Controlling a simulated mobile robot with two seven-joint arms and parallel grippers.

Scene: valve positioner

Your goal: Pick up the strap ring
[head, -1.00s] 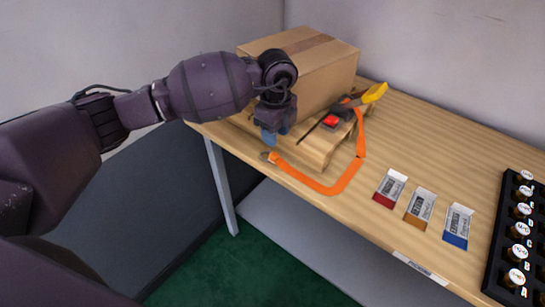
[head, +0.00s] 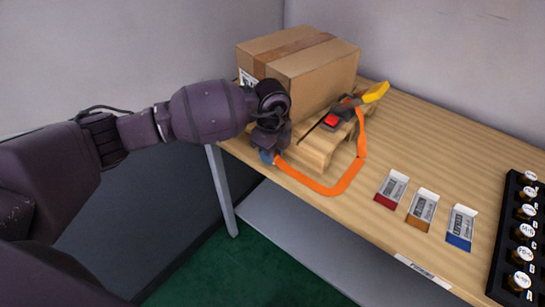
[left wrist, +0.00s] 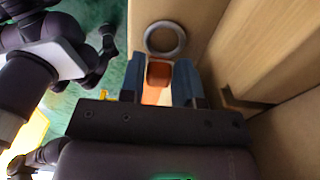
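The strap ring (left wrist: 165,38) is a grey metal ring in the left wrist view, lying near the table edge just beyond my left fingertips. The orange strap (head: 322,187) runs from the ring end along the table front and up over the wooden pallet. Its end beside the ring also shows in the left wrist view (left wrist: 159,74), between my two blue fingers. My left gripper (head: 268,157) is low at the table's front left edge and hides the ring in the head view. The fingers (left wrist: 163,75) look open on either side of the strap; contact cannot be told. My right gripper is not in view.
A cardboard box (head: 310,72) stands on the wooden pallet (head: 312,153), close beside my left gripper. A ratchet with a yellow handle (head: 375,92) lies on the pallet.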

